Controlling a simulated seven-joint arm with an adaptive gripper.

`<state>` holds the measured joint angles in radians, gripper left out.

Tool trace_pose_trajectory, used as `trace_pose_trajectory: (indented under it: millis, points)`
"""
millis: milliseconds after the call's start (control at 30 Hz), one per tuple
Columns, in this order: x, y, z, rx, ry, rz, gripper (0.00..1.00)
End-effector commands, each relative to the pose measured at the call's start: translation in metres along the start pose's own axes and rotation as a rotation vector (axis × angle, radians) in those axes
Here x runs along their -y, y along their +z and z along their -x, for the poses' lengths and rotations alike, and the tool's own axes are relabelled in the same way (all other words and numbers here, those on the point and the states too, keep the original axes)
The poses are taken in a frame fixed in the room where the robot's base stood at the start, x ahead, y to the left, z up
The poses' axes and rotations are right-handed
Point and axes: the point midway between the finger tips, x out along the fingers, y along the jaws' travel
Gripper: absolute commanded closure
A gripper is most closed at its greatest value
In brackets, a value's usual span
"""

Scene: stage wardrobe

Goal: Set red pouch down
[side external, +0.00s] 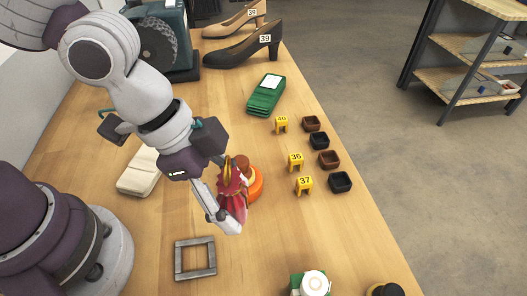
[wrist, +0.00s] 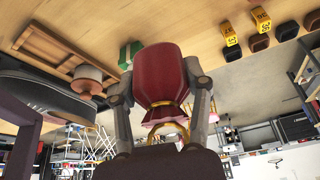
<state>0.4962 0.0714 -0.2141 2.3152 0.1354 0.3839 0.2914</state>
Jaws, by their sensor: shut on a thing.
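The red pouch (side external: 232,193), with a gold ring on it, is in my gripper (side external: 229,212) above the wooden table in the side view. One finger shows there, in front of the pouch; the other is mostly hidden. In the wrist view my gripper (wrist: 162,92) has one finger on each side of the red pouch (wrist: 164,72), shut on it. The gold ring (wrist: 168,130) lies toward the wrist. How far the pouch is from the tabletop cannot be told.
An orange round item (side external: 257,183) is close behind the pouch. A grey square frame (side external: 178,260) lies nearer the front. Yellow number tags (side external: 296,162) and small dark boxes (side external: 340,182) stand to the right. A green stack (side external: 263,99) and shoes (side external: 237,53) are farther back.

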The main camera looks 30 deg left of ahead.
Motion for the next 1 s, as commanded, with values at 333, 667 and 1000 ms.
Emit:
trace_pose_trajectory:
  millis: [333,667,1000]
  points:
    - [0.044,-0.014,0.020,-0.004,-0.051,0.141,0.82]
    - [0.153,0.004,0.031,-0.010,-0.182,0.469,0.82]
    - [0.261,0.078,0.057,-0.006,-0.338,0.822,0.82]
